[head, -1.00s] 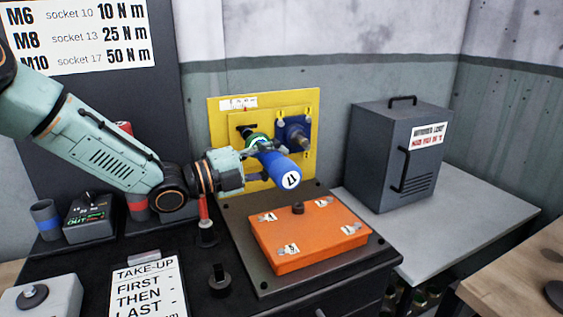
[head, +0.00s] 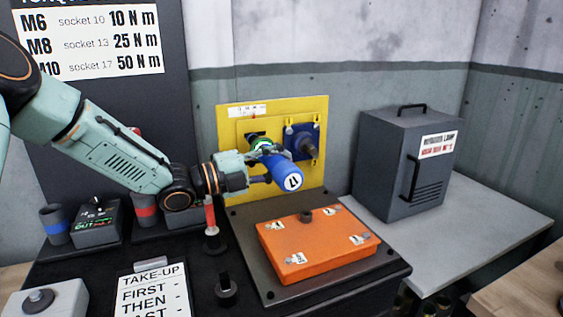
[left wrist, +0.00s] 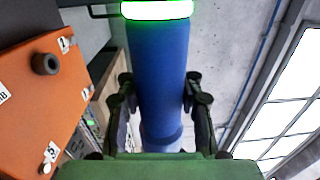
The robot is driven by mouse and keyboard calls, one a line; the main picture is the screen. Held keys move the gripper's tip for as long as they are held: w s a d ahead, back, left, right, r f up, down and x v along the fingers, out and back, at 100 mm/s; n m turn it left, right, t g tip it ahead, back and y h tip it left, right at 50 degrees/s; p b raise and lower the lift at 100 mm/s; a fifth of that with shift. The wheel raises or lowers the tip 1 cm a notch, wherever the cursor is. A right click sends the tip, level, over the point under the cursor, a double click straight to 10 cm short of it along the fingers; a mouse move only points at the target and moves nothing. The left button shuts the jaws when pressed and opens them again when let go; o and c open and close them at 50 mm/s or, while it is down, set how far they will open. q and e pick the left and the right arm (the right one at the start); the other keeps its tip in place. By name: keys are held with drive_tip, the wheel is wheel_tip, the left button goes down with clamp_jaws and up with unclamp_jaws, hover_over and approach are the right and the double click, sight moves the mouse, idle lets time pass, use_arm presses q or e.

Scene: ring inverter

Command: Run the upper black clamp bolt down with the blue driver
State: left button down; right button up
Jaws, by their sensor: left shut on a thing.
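The blue driver (head: 282,172), marked 17 on its end cap, is held level in front of the yellow panel (head: 318,185). My left gripper (head: 264,165) is shut on it, reaching in from the left. In the left wrist view the driver's blue body (left wrist: 158,75) lies between the two fingers, with a lit green ring (left wrist: 157,9) at the top edge. The driver's head points at the panel's left part, where a black piece shows behind it. The upper black clamp bolt is hidden, so I cannot tell whether the driver is seated on it. My right gripper is out of view.
An orange cover (head: 318,250) lies below on a dark plate. A grey cabinet (head: 385,185) stands right. A red-handled tool (head: 211,220) stands below my left gripper.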

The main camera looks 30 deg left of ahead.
use_arm(q)
drive_tip(key=shift+w+a+r, duration=0.3)
drive_tip(key=shift+w+a, duration=0.55)
drive_tip(key=shift+a, duration=0.1)
idle(2.5)
